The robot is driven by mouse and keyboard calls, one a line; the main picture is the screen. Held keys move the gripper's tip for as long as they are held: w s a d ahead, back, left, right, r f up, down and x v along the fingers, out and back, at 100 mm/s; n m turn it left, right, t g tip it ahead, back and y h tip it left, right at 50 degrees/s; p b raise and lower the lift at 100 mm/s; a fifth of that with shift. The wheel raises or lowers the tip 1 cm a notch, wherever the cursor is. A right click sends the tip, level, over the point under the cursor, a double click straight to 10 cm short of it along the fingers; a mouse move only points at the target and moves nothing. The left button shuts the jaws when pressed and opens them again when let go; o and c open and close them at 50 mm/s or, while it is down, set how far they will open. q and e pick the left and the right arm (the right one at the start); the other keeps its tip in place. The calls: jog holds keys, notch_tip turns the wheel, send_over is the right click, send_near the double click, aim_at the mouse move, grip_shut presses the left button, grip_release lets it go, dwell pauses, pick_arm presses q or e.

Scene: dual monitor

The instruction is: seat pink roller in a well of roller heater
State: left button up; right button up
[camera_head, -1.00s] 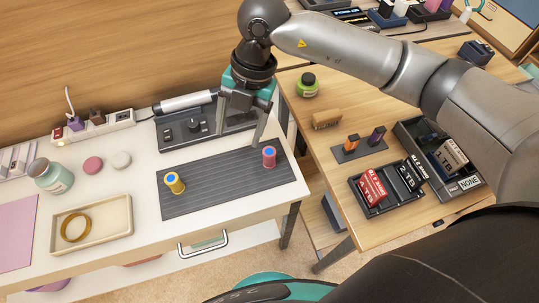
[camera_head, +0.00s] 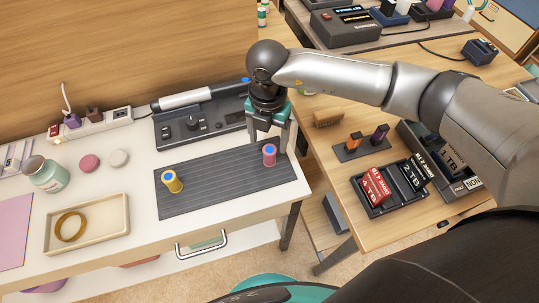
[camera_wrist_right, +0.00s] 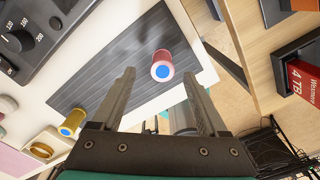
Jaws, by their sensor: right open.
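The pink roller (camera_head: 269,160), with a blue top, stands upright on the dark ribbed mat (camera_head: 215,190) near its right end. It also shows in the right wrist view (camera_wrist_right: 163,58), just beyond and between the fingertips. My right gripper (camera_head: 270,146) is open and empty, fingers pointing down around or just above the roller; contact cannot be told. The fingers also show in the right wrist view (camera_wrist_right: 159,75). The black device with a knob, apparently the roller heater (camera_head: 176,132), stands behind the mat. My gripper partly hides its right side. My left gripper is not in view.
A yellow roller (camera_head: 172,183) stands on the mat's left part. A white cylinder (camera_head: 186,99) lies along the back of the heater. A cream tray (camera_head: 100,241) and power strip (camera_head: 92,128) are to the left. The mat's middle is clear.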

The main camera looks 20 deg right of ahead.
aim_at(269, 150)
jog(key=f, duration=0.2)
jog(key=f+b, duration=0.1)
jog(key=f, duration=0.1)
jog(key=shift+s+d+f, duration=0.1)
jog(key=shift+s+f, duration=0.1)
jog(key=shift+f, duration=0.2)
jog(key=shift+r, duration=0.1)
grip_shut()
